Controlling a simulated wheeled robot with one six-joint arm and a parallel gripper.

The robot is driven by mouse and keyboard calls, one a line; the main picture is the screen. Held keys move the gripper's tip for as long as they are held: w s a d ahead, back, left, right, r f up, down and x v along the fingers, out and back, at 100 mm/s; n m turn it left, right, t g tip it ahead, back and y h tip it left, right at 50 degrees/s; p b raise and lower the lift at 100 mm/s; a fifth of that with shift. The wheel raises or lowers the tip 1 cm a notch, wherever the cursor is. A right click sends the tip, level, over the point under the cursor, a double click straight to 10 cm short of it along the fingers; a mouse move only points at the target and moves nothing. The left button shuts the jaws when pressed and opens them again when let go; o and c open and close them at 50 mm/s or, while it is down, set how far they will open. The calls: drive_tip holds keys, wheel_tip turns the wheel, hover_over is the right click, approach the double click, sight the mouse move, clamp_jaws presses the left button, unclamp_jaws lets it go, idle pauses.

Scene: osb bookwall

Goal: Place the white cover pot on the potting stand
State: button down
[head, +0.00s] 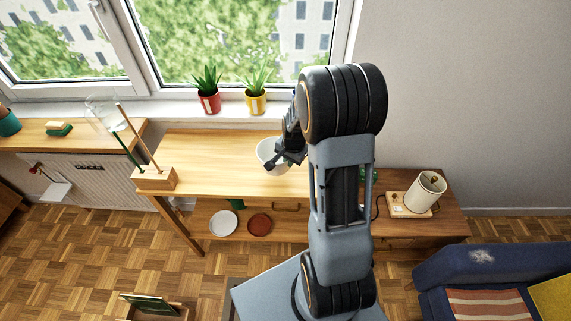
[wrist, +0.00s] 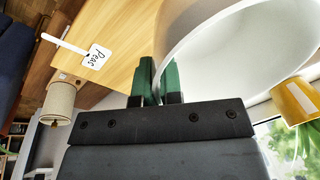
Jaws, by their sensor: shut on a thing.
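The white cover pot (head: 266,152) is at the right part of the wooden table under the window in the head view. My gripper (head: 277,162) is at its near right side. In the wrist view the white pot (wrist: 225,50) fills the upper right, and my green-tipped gripper (wrist: 157,82) is shut on its wall at the rim. Whether the pot's base touches the tabletop cannot be told. The wooden table (head: 210,155), which seems to be the potting stand, has a clear top at the left and middle; my arm hides its right end.
Red (head: 208,103) and yellow (head: 256,103) plant pots stand on the sill. A wooden block with stakes (head: 155,178) is at the table's left end. Saucers (head: 223,223) lie on the lower shelf. A lamp (head: 428,190) stands right. A "Peas" label (wrist: 97,57) shows in the wrist view.

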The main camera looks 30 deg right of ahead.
drive_tip(key=shift+w+d+f, duration=0.15)
drive_tip(key=shift+w+f, duration=1.1)
drive_tip(key=shift+f, duration=0.2)
drive_tip(key=shift+w+f+p, duration=0.2)
drive_tip(key=shift+f+p, duration=0.45)
drive_tip(key=shift+f, duration=1.05)
drive_tip(key=shift+f, duration=0.2)
drive_tip(key=c, duration=1.3)
unclamp_jaws()
